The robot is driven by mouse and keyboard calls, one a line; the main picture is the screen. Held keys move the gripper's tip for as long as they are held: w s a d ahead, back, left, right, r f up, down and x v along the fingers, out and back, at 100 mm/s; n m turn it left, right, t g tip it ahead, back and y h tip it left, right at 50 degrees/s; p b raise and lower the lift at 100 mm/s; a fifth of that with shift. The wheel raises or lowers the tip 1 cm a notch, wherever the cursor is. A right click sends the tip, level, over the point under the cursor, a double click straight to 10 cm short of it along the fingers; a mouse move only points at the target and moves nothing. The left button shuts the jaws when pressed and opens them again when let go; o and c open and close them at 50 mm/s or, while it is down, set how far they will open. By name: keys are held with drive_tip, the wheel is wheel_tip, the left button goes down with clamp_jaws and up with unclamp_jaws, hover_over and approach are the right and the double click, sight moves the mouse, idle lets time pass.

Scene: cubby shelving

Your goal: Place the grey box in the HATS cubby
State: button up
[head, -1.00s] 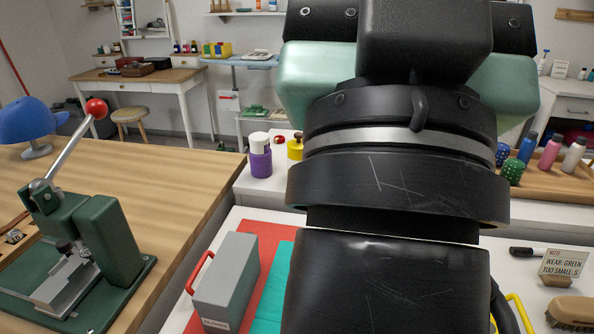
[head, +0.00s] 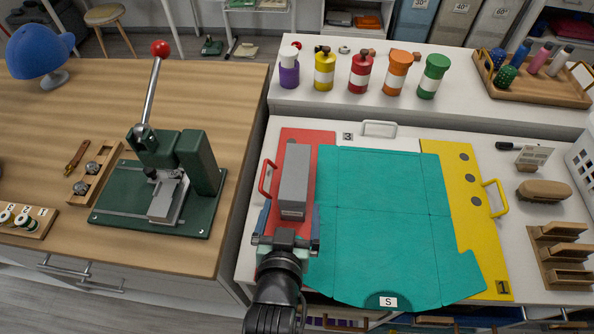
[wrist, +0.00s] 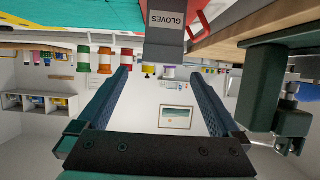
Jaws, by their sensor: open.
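My gripper (head: 289,214) is open at the near end of the box, one blue finger toward each side. Nothing is held; I cannot tell whether the fingertips overlap the box. No cubby marked HATS can be made out.
A teal sheet (head: 385,220) and yellow panel (head: 465,205) lie right of the box. A green lever press (head: 165,190) with a tall red-knobbed handle stands left on the wooden table (head: 190,90). Several coloured bottles (head: 361,72) line the raised ledge behind.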

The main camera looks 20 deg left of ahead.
sight(296, 176)
drive_tip(key=x, duration=1.2)
drive_tip(key=shift+w+a+f, duration=0.2)
drive_tip(key=c, duration=1.5)
drive_tip(key=shift+r+p, duration=0.1)
drive_tip(key=shift+p, duration=0.2)
clamp_jaws()
